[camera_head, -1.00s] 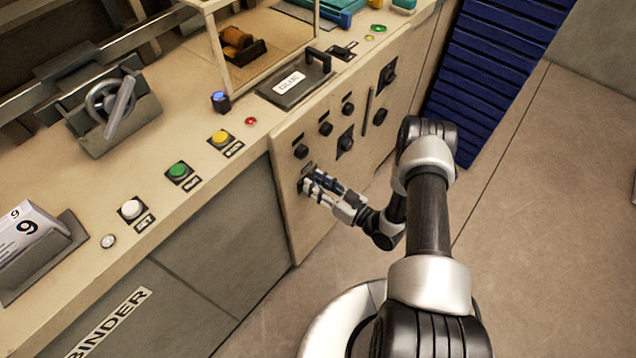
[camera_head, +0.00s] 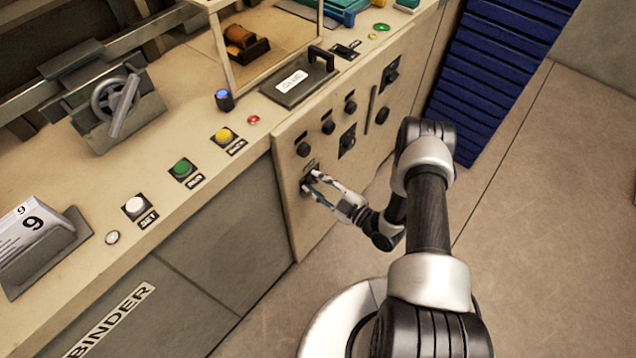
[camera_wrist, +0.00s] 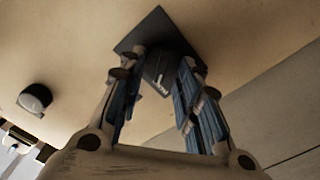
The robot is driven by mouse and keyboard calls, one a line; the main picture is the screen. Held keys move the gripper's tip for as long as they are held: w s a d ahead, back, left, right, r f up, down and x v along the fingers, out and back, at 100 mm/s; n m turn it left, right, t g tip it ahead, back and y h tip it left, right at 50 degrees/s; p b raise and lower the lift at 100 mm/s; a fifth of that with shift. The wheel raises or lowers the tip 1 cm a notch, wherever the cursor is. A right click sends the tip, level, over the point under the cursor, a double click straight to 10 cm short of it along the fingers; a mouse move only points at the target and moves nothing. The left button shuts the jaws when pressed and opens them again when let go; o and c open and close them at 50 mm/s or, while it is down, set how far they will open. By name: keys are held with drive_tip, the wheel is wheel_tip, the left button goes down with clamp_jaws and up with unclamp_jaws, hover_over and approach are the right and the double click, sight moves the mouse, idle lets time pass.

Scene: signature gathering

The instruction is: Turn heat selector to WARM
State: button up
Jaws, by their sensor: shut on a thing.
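A dark selector knob (camera_wrist: 160,72) on a square black plate (camera_wrist: 154,22) shows in the wrist view, with a small pale mark on its face. It sits at the lower left of the cream front panel in the head view, where my fingers largely cover it. My gripper (camera_head: 312,181) reaches this knob from the front right. Its two blue-padded fingers (camera_wrist: 162,85) stand on either side of the knob and are shut on it. I cannot read the position labels around it, so its setting is not clear.
Several other black knobs, including a round one (camera_head: 303,149) and a selector (camera_head: 347,141), sit close by on the panel. White, green and yellow buttons (camera_head: 223,135) line the counter above. A dark blue slatted surface (camera_head: 490,80) stands at the right. The floor at right is clear.

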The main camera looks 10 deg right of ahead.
drive_tip(key=shift+f+n, duration=0.1)
drive_tip(key=shift+n, duration=0.4)
drive_tip(key=o, duration=0.9)
drive_tip(key=shift+o, duration=0.2)
drive_tip(key=v, duration=1.2)
